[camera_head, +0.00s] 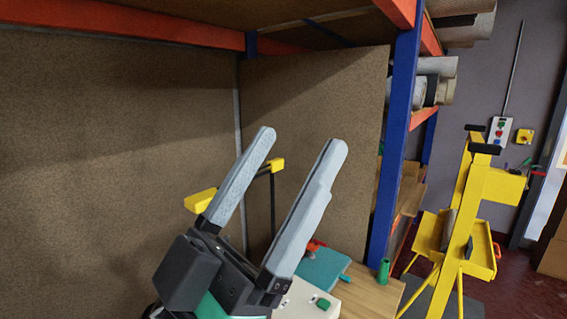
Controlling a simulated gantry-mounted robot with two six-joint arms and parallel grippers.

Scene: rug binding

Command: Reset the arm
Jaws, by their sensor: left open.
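My left gripper (302,146) is in the lower middle of the head view. Its two long grey fingers point up and to the right, spread apart, with nothing between them. Its black body with a green part is at the bottom edge. It is raised in front of a brown board wall, with a table partly behind it. My right gripper is not in the view.
A wooden table (372,297) stands at bottom centre with a teal item (322,268) and a small green cylinder (383,270). A blue rack post (396,140) rises behind it. A yellow stand (463,215) is on the right. Rolls (436,80) lie on the rack.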

